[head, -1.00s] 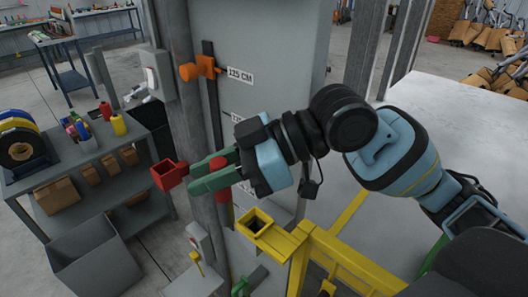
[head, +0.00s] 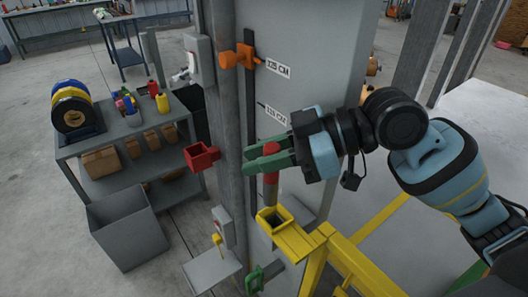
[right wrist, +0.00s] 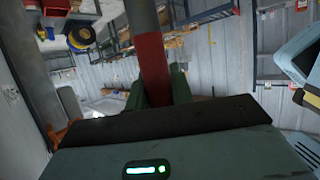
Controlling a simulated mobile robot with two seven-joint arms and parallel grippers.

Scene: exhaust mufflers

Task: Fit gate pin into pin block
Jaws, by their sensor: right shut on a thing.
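The gate pin (head: 271,188) is a red, upright rod held in my right gripper (head: 268,158), whose green fingers are shut on it. Below the fingers, its lower part hangs at the mouth of the yellow pin block (head: 297,240), which has a dark square opening. I cannot tell whether the tip is inside the opening or just above or behind it. In the right wrist view, the pin (right wrist: 152,62) shows a red band and a grey part and stands between the fingers (right wrist: 158,88). My left gripper is not in view.
A red open box (head: 201,157) and an orange clamp (head: 239,57) are on the grey column (head: 225,110) close by. A yellow rail (head: 350,262) runs from the block. A green handle (head: 262,276) sits below. A grey shelf (head: 135,125) stands left.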

